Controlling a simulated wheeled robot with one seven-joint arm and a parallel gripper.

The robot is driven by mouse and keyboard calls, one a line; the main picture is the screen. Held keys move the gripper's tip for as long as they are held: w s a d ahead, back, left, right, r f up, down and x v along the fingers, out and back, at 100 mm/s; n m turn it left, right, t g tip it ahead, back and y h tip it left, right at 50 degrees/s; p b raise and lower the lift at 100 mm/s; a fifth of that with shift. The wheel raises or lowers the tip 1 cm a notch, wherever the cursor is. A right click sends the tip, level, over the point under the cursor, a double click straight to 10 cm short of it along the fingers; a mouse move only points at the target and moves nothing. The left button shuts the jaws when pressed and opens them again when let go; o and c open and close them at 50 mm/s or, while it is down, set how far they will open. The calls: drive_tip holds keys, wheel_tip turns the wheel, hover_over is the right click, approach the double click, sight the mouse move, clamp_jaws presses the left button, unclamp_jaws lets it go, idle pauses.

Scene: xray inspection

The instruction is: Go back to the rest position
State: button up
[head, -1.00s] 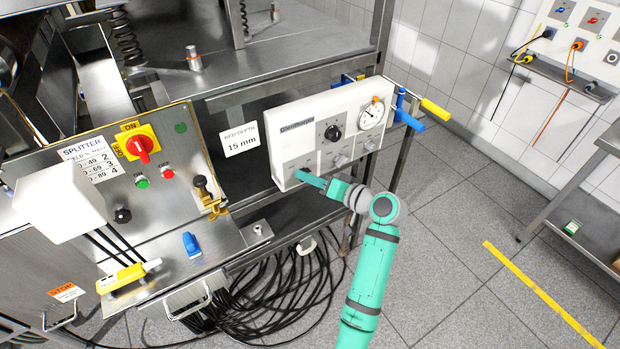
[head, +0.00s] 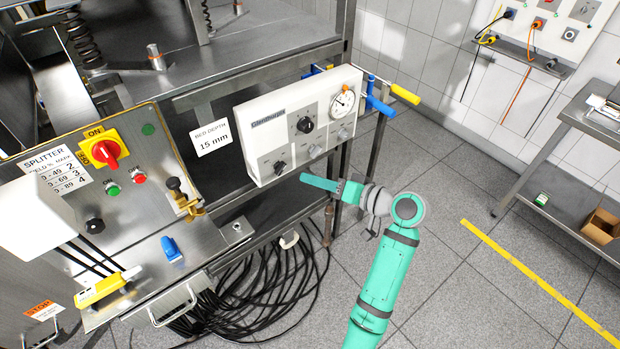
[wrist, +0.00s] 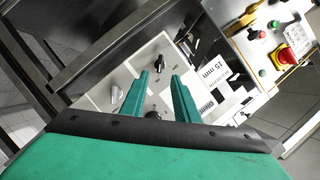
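My teal gripper (head: 320,183) is in front of and just below the white control box, with a visible space between them in the head view. In the wrist view my gripper (wrist: 167,88) shows two fingers standing apart with nothing between them. The white box (head: 262,148) carries a large black knob (head: 305,125), a dial gauge (head: 342,103) and several small knobs along its lower edge. In the wrist view a black knob (wrist: 160,64) lies beyond the fingertips, with no contact visible.
The splitter panel (head: 140,215) with a red switch (head: 106,150) is at left. Black cables (head: 265,290) hang below. A steel side table (head: 560,165) stands at right, with a cardboard box (head: 601,227) on its shelf.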

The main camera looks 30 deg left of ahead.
idle(0.4)
drive_tip(key=s+d+f+m+t+h, duration=0.1)
drive_tip(key=d+f+m+t+h, duration=0.15)
drive_tip(key=f, duration=0.45)
drive_tip(key=s+d+f+m+t+h, duration=0.15)
drive_tip(key=f+m+t, duration=0.25)
drive_tip(key=f, duration=0.4)
drive_tip(key=s+d+f+m+t+h, duration=0.3)
drive_tip(key=s+d+f+h, duration=0.2)
drive_tip(key=s+d+f, duration=0.55)
drive_tip(key=s+d+r+t+h, duration=0.2)
drive_tip(key=s+d+h, duration=0.2)
drive_tip(key=s+d, duration=0.6)
drive_tip(key=s+d+r+n+t+h, duration=0.2)
drive_tip(key=s+r, duration=0.8)
drive_tip(key=s, duration=0.4)
drive_tip(key=shift+r, duration=0.35)
